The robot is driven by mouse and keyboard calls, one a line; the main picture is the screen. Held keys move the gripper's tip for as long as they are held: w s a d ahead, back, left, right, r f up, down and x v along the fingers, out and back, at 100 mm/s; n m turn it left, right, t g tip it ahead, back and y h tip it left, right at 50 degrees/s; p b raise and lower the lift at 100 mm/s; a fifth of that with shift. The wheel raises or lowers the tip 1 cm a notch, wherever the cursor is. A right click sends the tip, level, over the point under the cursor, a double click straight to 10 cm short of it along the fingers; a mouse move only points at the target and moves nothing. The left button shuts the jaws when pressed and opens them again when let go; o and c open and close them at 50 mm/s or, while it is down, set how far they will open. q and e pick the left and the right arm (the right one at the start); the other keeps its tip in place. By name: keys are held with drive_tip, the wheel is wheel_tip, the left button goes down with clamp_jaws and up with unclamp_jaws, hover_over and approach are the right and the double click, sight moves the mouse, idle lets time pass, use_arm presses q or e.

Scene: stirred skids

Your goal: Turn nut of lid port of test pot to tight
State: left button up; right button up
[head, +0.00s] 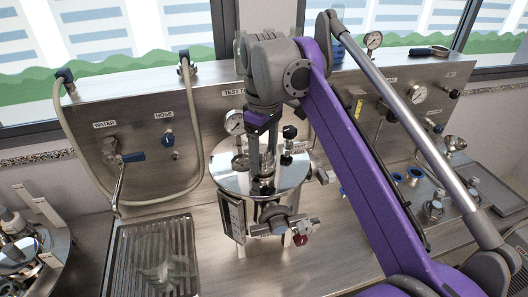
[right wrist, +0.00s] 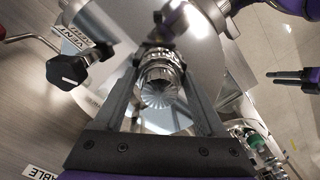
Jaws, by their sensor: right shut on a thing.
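The test pot (head: 228,180) is a steel vessel with a shiny round lid, standing on the steel bench. My right gripper (head: 262,182) reaches down to the lid from above. In the right wrist view its two grey fingers (right wrist: 158,72) are shut on the ribbed steel nut of the lid port (right wrist: 160,86), one finger on each side. The fingers partly hide the nut in the head view. My left gripper is not in the head view.
A black knob (right wrist: 70,72) with a vent label stands close beside the fingers. A valve with a red part (head: 300,239) sits at the pot's front. A drain grate (head: 184,240) lies to the left, and the panel (head: 200,100) rises behind. Bare bench lies in front right.

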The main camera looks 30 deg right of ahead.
drive_tip(key=shift+m+p, duration=0.3)
drive_tip(key=shift+m, duration=3.7)
drive_tip(key=shift+a+m+p, duration=0.1)
drive_tip(key=shift+m+p, duration=0.2)
drive_tip(key=shift+m, duration=1.7)
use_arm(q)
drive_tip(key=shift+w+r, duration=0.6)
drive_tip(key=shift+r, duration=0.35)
use_arm(e)
drive_tip(key=shift+m, duration=2.2)
drive_tip(key=o, duration=1.3)
drive_tip(key=shift+r, duration=0.1)
